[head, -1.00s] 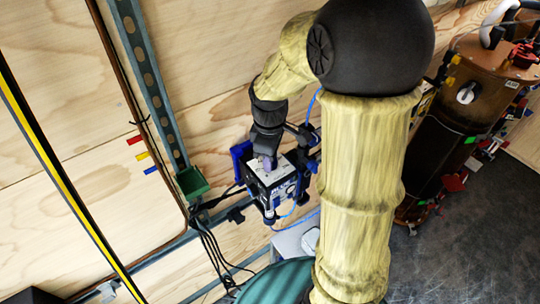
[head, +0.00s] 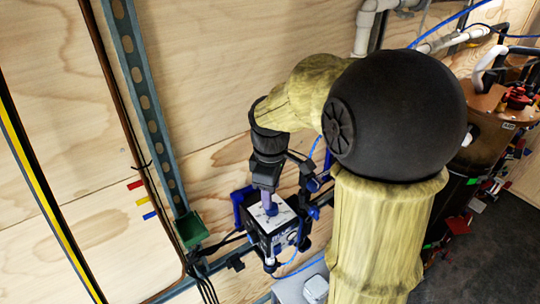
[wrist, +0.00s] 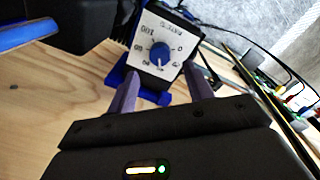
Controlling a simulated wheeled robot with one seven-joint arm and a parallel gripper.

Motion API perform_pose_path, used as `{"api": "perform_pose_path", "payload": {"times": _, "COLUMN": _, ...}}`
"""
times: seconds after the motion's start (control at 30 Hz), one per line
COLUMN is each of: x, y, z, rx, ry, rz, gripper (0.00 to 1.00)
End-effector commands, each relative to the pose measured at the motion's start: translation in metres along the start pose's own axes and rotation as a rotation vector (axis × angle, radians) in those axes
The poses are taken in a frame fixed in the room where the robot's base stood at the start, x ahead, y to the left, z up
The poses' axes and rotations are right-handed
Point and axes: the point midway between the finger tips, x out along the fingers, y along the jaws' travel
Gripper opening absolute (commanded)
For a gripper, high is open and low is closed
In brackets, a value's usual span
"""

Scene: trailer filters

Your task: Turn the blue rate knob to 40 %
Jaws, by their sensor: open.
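The blue rate knob (wrist: 160,54) sits on the white dial face (wrist: 150,25) of a small dark-bodied box, with printed numbers around it. The dial is upside down in the wrist view, and a pale pointer mark seems to lie at the knob's lower edge; its exact reading is too small to tell. My gripper (wrist: 160,68) is open, its two purple fingers on either side of and short of the knob in the picture. It holds nothing.
Blue brackets (head: 238,205) and blue tubing surround the box. A green box (head: 191,230) on a metal rail stands to its left, with dark cables below. A grey box (head: 297,287) lies below. A brown tank (head: 484,105) stands at right. Plywood wall lies behind.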

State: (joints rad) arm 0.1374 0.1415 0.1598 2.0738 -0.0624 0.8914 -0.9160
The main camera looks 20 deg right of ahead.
Motion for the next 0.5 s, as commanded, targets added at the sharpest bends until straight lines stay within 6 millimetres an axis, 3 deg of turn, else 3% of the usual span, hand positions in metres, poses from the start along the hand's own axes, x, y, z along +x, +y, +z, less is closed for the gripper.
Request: {"api": "perform_pose_path", "payload": {"times": 0.5, "x": -0.102, "y": 0.001, "z": -0.001, "rx": -0.001, "ry": 0.003, "rz": 0.004, "gripper": 0.51}}
